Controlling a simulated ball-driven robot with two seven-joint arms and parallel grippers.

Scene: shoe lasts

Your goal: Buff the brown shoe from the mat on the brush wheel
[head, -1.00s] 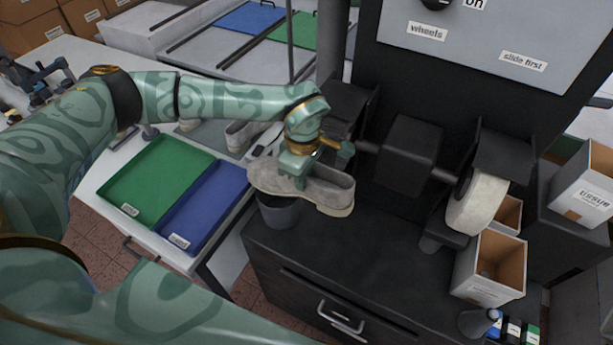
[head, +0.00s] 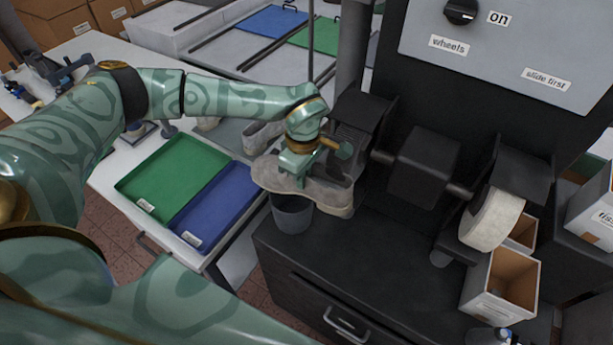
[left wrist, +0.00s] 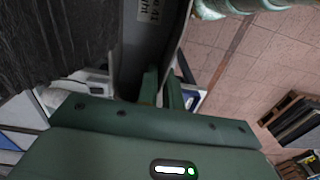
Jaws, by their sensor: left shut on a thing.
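The shoe (head: 330,193) looks grey-beige in the head view. I cannot tell whether shoe and bristles touch. Part of the wheel is hidden by my gripper. The mat (head: 228,133) lies behind my left arm with another grey shoe (head: 262,137). My right gripper is out of view.
A green tray (head: 172,175) and a blue tray (head: 218,205) lie empty to the left. The machine's white wheel (head: 492,218) and an open box (head: 500,285) are to the right. A control knob (head: 460,11) is above.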

